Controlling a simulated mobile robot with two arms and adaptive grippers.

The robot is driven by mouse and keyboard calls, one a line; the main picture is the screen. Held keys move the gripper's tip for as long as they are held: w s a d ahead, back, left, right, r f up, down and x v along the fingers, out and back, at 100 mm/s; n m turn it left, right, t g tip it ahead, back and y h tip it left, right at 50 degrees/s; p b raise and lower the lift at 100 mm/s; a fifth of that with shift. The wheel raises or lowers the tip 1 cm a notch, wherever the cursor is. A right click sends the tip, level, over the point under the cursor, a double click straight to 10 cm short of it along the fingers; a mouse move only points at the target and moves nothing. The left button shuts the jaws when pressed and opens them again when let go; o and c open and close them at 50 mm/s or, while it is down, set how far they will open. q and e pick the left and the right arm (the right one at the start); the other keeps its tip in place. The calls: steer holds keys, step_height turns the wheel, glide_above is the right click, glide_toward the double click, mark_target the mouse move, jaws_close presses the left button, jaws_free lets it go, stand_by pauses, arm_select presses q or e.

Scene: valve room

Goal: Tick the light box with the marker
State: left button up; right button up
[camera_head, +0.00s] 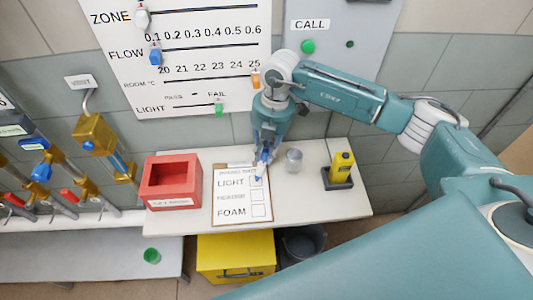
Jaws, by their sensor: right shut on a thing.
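A clipboard with a checklist sheet (228,198) lies on the white table. Its rows include LIGHT and FOAM, with a column of square boxes on the right. The light box (255,184) is the top one and is partly covered by the marker. My right gripper (265,152) points down over the top right of the sheet, shut on a slim blue marker (260,170). The marker's lower end is at or just above the light box; I cannot tell whether it touches. No tick can be made out. My left gripper is not in view.
A red open box (172,177) stands left of the clipboard. A grey cup (293,160) is close right of my gripper, and a yellow device (342,163) sits in a dark holder farther right. A wall panel (185,75) with sliders rises behind.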

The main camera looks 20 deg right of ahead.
steer(key=shift+w+a+f, duration=0.1)
steer(key=shift+w+a, duration=0.15)
steer(key=shift+w, duration=0.3)
steer(key=shift+s+d, duration=0.2)
steer(key=shift+s, duration=0.05)
steer(key=shift+s+d, duration=0.2)
steer(key=shift+s, duration=0.2)
steer(key=shift+a, duration=0.1)
steer(key=shift+a, duration=0.45)
stand_by(0.3)
